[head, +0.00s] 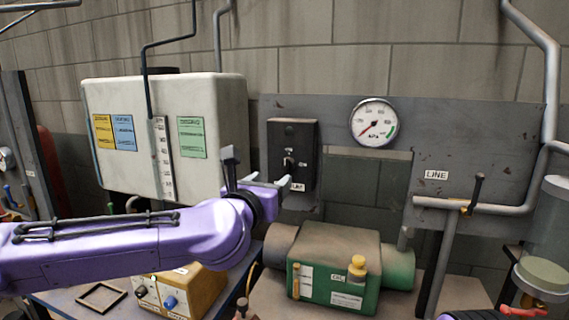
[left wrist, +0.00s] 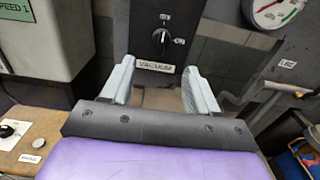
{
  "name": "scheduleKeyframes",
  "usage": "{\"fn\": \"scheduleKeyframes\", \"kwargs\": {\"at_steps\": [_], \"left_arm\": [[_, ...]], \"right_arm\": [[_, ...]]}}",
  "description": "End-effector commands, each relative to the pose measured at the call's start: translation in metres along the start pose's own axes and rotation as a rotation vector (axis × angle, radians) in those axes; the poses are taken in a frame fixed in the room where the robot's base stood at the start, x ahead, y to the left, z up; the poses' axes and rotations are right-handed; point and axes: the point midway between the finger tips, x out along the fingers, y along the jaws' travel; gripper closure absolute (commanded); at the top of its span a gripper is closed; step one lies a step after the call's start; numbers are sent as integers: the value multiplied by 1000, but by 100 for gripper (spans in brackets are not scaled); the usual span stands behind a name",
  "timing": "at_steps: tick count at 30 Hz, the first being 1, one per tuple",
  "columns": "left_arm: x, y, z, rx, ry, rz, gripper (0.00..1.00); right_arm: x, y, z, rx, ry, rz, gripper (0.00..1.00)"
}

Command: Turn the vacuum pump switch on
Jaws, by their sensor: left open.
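The vacuum switch is a round dark knob (head: 289,161) on a dark box (head: 306,138) fixed to the grey panel. In the left wrist view the knob (left wrist: 160,39) has small labels above it and to its right, and a VACUUM plate (left wrist: 155,67) below it. I cannot tell for sure which label the knob points to. My left gripper (head: 268,181) is open, with nothing between its pale fingers. It is in front of and below the knob, apart from it. In the left wrist view its fingers (left wrist: 159,68) lie either side of the plate. My right gripper is not in view.
A pale tank (head: 220,110) stands left of the switch. A pressure gauge (head: 375,123) is to the right, with its needle pointing low left. A green pump (head: 318,285) sits below. A pipe with a valve handle (head: 475,193) runs at the right, near a glass cylinder (head: 550,225).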

Motion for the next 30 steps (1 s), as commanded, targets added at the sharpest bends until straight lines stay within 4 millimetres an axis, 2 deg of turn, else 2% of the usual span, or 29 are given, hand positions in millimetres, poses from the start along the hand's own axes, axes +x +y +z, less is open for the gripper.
{"fn": "scheduleKeyframes", "kwargs": {"at_steps": [4, 12, 15, 19, 26, 29, 30], "left_arm": [[19, 1, 4, 1, 2, 2, 40], [79, 1, 4, 2, 3, 3, 40], [94, 1, 3, 2, 2, 2, 40], [103, 0, 0, 2, 1, 0, 40], [104, 0, -1, 2, 0, -1, 40], [104, -1, -1, 2, 0, -2, 70], [104, -1, 0, 2, 0, -2, 82]], "right_arm": [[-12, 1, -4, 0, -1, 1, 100], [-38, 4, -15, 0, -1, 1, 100], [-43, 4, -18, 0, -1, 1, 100], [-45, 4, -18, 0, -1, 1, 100], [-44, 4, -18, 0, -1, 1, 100], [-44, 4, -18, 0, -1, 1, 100], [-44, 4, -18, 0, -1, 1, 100]]}}
